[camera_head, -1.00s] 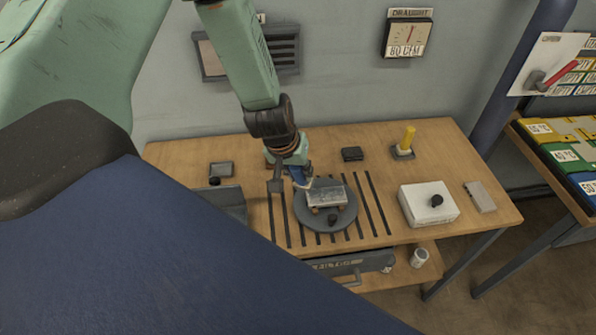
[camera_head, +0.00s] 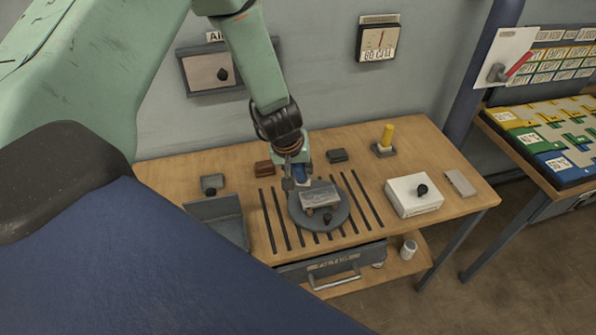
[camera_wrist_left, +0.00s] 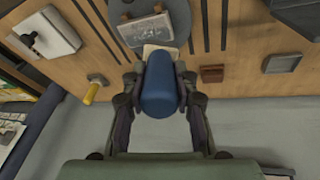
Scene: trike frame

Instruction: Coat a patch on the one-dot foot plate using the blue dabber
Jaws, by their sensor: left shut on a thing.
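My left gripper (camera_head: 302,178) is shut on the blue dabber (camera_head: 301,172), above the far edge of the round grey turntable (camera_head: 336,215). In the left wrist view the dabber (camera_wrist_left: 158,90) sits between both fingers, with a pale end (camera_wrist_left: 160,50) beyond it close to the plate. A grey metal plate (camera_head: 321,197) lies on the turntable on small brown supports; it also shows in the left wrist view (camera_wrist_left: 145,29). I cannot make out a dot on it, nor whether the dabber touches it. My right gripper is not in view.
A yellow dabber (camera_head: 387,136) stands in a holder behind a white box (camera_head: 414,196) with a black knob. A grey open tray (camera_head: 217,222) is left of the slotted bench area. A brown block (camera_head: 264,168) and dark block (camera_head: 337,155) lie at the back. A drawer (camera_head: 335,268) is below.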

